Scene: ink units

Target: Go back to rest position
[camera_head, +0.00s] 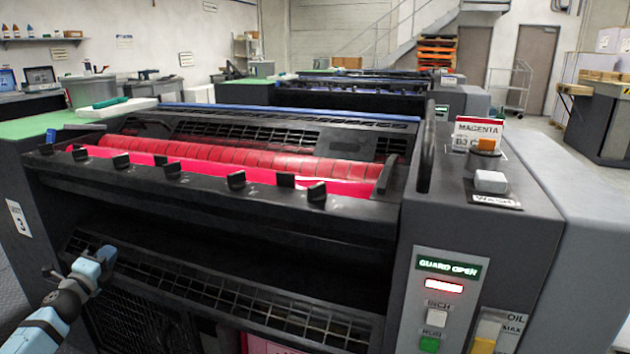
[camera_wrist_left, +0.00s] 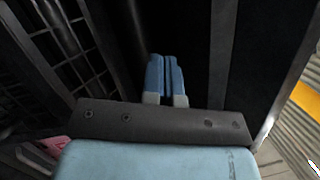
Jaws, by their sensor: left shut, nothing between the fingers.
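My left gripper (camera_head: 106,256) comes in from the lower left in the head view, low in front of the press's dark front face. In the left wrist view its two blue fingers (camera_wrist_left: 165,80) are together with nothing between them. Dark machine surfaces and a wire grille lie beyond the fingers. My right gripper is in neither view.
The ink unit (camera_head: 300,231) fills the middle, its magenta ink rollers (camera_head: 240,158) exposed. A slatted grille (camera_head: 275,312) runs along the lower front.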

